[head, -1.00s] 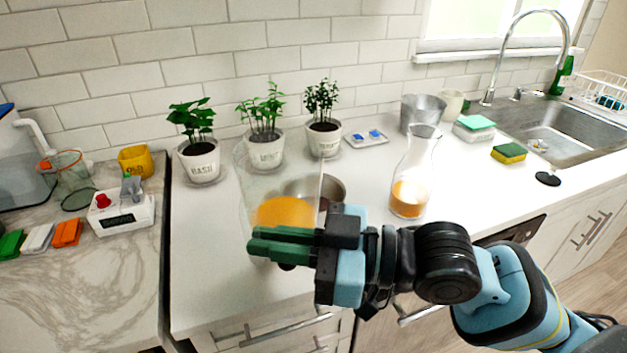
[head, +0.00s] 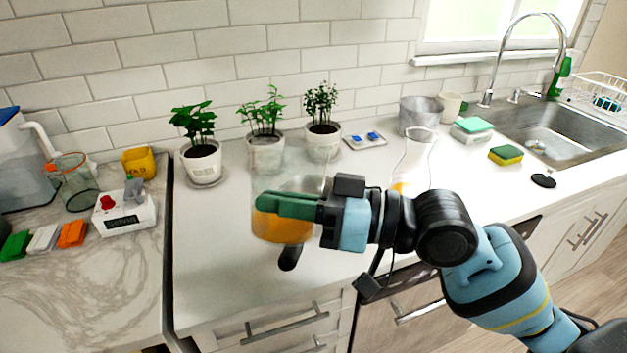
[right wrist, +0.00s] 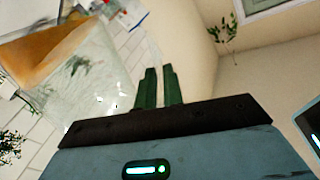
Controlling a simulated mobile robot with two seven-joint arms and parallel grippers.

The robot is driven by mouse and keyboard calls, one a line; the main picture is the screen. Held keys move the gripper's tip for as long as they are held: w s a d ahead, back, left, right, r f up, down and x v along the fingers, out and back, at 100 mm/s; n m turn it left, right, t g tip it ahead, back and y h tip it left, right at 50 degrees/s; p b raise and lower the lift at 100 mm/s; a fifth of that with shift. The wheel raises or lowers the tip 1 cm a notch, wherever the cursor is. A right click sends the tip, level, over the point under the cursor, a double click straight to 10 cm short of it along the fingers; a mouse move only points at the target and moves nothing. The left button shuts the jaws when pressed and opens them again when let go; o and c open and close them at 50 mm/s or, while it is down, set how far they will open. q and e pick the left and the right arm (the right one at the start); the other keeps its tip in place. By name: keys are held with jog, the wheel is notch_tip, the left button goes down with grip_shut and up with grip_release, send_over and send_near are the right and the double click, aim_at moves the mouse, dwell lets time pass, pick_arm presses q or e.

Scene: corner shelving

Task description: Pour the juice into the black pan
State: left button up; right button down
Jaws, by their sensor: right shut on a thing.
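My right gripper (head: 287,206) comes in from the right and is shut on a clear glass pitcher. The glass pitcher (head: 262,180) has orange juice (head: 281,229) in its lower part and looks roughly upright. It also shows in the right wrist view (right wrist: 112,85), beside my dark green fingertips (right wrist: 159,88). The pan (head: 309,184) is partly hidden behind the pitcher and gripper; its black handle (head: 289,258) sticks out toward the counter front. I cannot tell whether the pitcher is over the pan or in front of it. My left gripper is out of view.
A glass carafe (head: 414,160) with some orange liquid stands to the right, partly behind my arm. Several potted plants (head: 266,140) line the wall. A metal pot (head: 421,114), sponges (head: 507,155) and the sink (head: 565,135) are further right. The counter's left front is clear.

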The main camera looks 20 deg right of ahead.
aim_at(296, 153)
jog(key=shift+w+d+r+m, duration=0.4)
jog(key=shift+w+m, duration=0.2)
jog(key=shift+m, duration=0.1)
jog(key=shift+w+d+r+m, duration=0.45)
jog(key=shift+w+m, duration=0.1)
jog(key=shift+m, duration=0.15)
jog(key=w+m, duration=0.1)
jog(key=d+r+m+p, duration=0.1)
jog(key=m, duration=0.1)
jog(key=shift+w+r+t, duration=0.25)
jog(key=shift+w+t, duration=0.05)
jog(key=shift+w, duration=0.05)
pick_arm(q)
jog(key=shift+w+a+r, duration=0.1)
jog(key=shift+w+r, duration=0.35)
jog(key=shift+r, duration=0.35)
pick_arm(e)
jog(key=shift+w+d+r+m, duration=0.15)
jog(key=shift+w+d+m, duration=0.3)
jog(key=shift+m, duration=0.35)
jog(key=shift+w+m, duration=0.25)
jog(key=shift+m, duration=0.05)
